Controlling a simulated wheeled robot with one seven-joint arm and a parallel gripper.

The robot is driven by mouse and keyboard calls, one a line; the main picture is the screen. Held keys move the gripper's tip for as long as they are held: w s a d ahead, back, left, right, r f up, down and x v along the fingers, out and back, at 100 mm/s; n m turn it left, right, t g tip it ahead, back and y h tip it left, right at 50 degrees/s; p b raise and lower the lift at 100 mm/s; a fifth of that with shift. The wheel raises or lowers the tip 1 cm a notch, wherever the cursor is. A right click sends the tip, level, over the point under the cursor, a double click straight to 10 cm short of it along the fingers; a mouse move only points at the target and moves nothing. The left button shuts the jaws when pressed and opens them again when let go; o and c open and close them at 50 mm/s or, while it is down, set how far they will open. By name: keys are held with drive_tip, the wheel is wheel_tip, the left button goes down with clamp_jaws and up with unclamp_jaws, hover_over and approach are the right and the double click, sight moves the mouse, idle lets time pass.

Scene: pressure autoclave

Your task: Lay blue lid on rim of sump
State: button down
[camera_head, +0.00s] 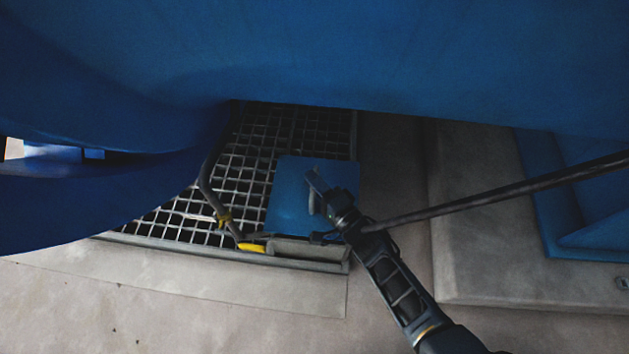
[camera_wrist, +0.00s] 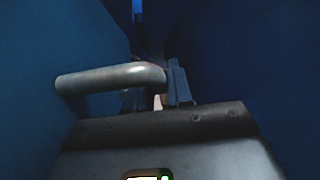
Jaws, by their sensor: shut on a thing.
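The blue lid (camera_head: 288,198) is a flat square panel seen over the right part of the floor grating in the head view. My gripper (camera_head: 320,192) is over its right side, shut on the lid's handle. In the wrist view a grey bent bar handle (camera_wrist: 105,78) runs into my gripper (camera_wrist: 176,85), with dark blue surfaces on both sides. The sump's rim cannot be clearly made out; a grey box edge (camera_head: 305,250) shows just below the lid. I cannot tell whether the lid touches it.
A metal floor grating (camera_head: 255,150) lies around the lid. A dark hose with yellow fittings (camera_head: 225,218) hangs at its left. A large blue vessel (camera_head: 300,50) fills the top of the head view. A grey plinth (camera_head: 480,220) stands at the right; bare floor (camera_head: 180,310) lies in front.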

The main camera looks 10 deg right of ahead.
drive_tip(key=shift+w+f+b, duration=0.1)
drive_tip(key=shift+f+b, duration=2.25)
drive_tip(key=shift+f, duration=0.25)
drive_tip(key=shift+f+b, duration=1)
drive_tip(key=shift+f, duration=0.45)
drive_tip(key=c, duration=1)
unclamp_jaws()
drive_tip(key=shift+o, duration=0.4)
drive_tip(key=shift+f, duration=0.2)
drive_tip(key=p+v, duration=0.3)
drive_tip(key=v, duration=0.5)
drive_tip(key=shift+r, duration=0.1)
